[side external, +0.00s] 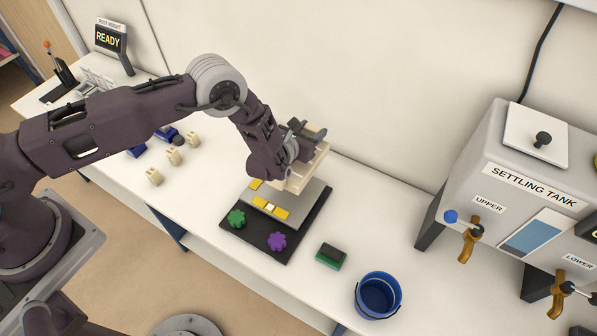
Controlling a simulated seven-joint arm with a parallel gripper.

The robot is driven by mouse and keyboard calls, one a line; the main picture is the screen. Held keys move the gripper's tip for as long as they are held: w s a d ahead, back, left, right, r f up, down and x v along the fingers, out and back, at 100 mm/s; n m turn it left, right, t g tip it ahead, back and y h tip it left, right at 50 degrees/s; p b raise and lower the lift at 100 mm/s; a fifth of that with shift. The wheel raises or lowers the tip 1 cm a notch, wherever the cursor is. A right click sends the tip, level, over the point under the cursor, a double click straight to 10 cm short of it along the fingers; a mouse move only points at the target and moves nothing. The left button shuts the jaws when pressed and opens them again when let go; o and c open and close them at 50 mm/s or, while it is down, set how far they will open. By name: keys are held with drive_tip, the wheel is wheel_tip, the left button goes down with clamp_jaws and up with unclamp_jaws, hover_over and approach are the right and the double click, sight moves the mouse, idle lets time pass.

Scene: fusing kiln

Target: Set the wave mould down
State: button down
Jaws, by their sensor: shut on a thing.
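My gripper (300,140) is over the far part of a black board with a grey plate on it. It is shut on a cream block, which I take to be the wave mould (310,168). The mould is partly hidden by my gripper and wrist. Its lower edge overlaps the far end of the grey plate (312,193) in the picture; I cannot tell whether it touches the plate or hangs just above it. Yellow pieces (268,207) lie along the plate's near edge, and another shows by my wrist.
A green knob (236,218) and a purple knob (277,241) sit on the board's near edge (255,236). A green-black block (330,256), a blue bucket (377,296) and the settling tank (520,180) stand to the right. Several small cream pieces (173,155) lie left. A wall runs behind.

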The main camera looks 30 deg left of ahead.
wheel_tip(320, 180, down, 7)
drive_tip(key=shift+a, duration=0.1)
drive_tip(key=c, duration=0.7)
unclamp_jaws()
drive_tip(key=shift+f, duration=0.2)
drive_tip(key=shift+r, duration=0.1)
drive_tip(key=v, duration=1.2)
